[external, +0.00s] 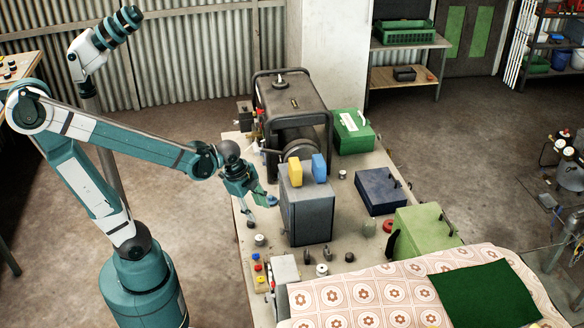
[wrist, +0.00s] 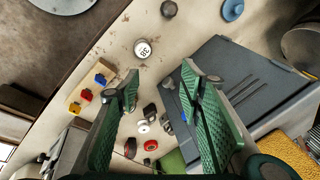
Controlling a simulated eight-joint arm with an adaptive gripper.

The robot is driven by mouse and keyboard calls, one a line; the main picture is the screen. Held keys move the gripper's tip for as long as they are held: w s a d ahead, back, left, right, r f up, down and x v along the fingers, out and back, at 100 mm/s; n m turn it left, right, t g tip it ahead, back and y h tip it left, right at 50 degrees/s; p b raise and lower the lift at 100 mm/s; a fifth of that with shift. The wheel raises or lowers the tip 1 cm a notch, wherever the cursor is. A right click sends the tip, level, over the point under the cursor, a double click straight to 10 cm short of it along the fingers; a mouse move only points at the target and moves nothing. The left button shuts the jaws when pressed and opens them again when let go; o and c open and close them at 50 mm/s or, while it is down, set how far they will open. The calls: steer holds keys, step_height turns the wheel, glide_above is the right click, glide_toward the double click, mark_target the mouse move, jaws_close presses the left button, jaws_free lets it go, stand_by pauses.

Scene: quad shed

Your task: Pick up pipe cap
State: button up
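My gripper (external: 256,203) is open above the left side of the workbench, beside a tall grey box. In the wrist view its two green fingers (wrist: 160,80) are spread with nothing between the tips. Several small round parts lie on the bench, and I cannot tell for certain which is the pipe cap. A white-topped disc marked with digits (wrist: 143,49) lies just beyond the fingers; it also shows in the external view (external: 259,240). A dark brownish round part (wrist: 168,8) and a blue round part (wrist: 232,9) lie farther up in the wrist view.
The tall grey box (external: 307,212) stands close right of my gripper, with yellow (external: 295,172) and blue (external: 319,168) blocks on top. A generator (external: 291,108) stands behind. A board with coloured switches (external: 258,272) and a red ring (wrist: 150,145) lie nearby.

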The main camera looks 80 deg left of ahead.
mark_target(251, 223)
steer(key=a+f+m+p, duration=0.1)
steer(key=a+f+m, duration=0.1)
steer(key=s+a+f+m+g+p, duration=0.1)
steer(key=a, duration=0.2)
steer(key=a+f+m+g, duration=0.1)
steer(key=a+f+m, duration=0.1)
steer(key=a, duration=0.1)
steer(key=shift+s+a+f+m+h+p, duration=0.15)
steer(key=shift+f+m+h+p, duration=0.15)
steer(key=shift+f+p, duration=0.1)
steer(key=shift+s+a+f+m+g, duration=0.35)
steer(key=shift+a+f+m+g, duration=0.05)
steer(key=shift+a+f+m, duration=0.15)
steer(key=shift+f, duration=0.15)
steer(key=shift+f, duration=1.15)
steer(key=shift+f, duration=0.15)
steer(key=shift+w+d+f+b, duration=0.15)
steer(key=shift+f+b, duration=0.3)
steer(key=shift+f, duration=0.8)
steer(key=shift+w+a+f+b, duration=0.1)
steer(key=shift+f+b, duration=0.3)
steer(key=shift+f, duration=0.8)
